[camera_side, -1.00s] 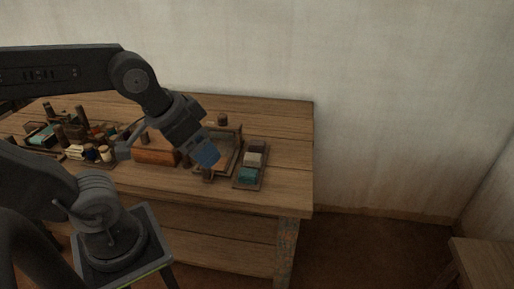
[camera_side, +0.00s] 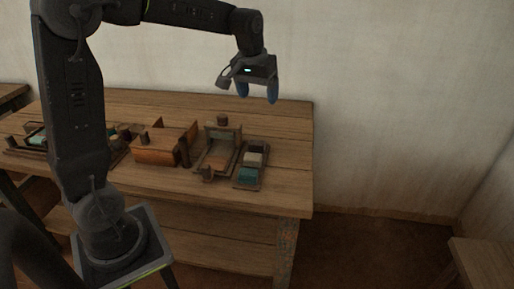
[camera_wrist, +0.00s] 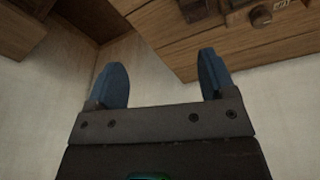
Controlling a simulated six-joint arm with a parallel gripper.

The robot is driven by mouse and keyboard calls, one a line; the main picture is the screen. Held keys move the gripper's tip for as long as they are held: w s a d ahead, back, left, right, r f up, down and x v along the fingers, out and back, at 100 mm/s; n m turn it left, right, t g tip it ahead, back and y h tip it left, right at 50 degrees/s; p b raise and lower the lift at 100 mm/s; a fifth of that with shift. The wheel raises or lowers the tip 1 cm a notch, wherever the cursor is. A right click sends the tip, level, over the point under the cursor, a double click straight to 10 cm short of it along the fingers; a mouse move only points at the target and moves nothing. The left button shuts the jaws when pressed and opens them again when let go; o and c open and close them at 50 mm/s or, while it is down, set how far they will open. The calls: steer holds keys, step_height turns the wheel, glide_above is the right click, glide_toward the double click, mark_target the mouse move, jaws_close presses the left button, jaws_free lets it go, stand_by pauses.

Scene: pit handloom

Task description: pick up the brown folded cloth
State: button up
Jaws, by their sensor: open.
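A dark brown folded cloth (camera_side: 256,145) lies at the back of a narrow wooden tray (camera_side: 237,184) near the right end of the table. In the same tray, a cream cloth (camera_side: 252,159) lies in the middle and a teal cloth (camera_side: 247,174) at the front. My gripper (camera_side: 257,94) is open and empty, with its blue fingers pointing down, raised well above the table around the tray's back end. In the wrist view, nothing is between the fingers (camera_wrist: 163,66), and I cannot make out the brown cloth there.
A wooden frame (camera_side: 208,165) with upright posts stands just left of the tray. Bare table top (camera_side: 290,170) lies right of the tray. The wall (camera_side: 400,90) rises behind.

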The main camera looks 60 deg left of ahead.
steer(key=w+a+f+n+g, duration=0.1)
steer(key=w+a+f+n, duration=0.1)
steer(key=w+a+f, duration=0.35)
steer(key=n+g, duration=0.1)
steer(key=n, duration=0.1)
glide_above(257, 145)
step_height(257, 145, down, 7)
steer(key=shift+h, duration=0.3)
steer(key=f, duration=0.8)
steer(key=shift+w+a+f, duration=0.25)
steer(key=shift+a+f, duration=0.05)
steer(key=shift+f, duration=0.05)
steer(key=shift+s+d+f, duration=0.1)
steer(key=shift+d+f, duration=0.05)
steer(key=shift+f, duration=1.35)
steer(key=shift+s+d+f, duration=0.1)
steer(key=shift+f, duration=1.4)
steer(key=c, duration=0.7)
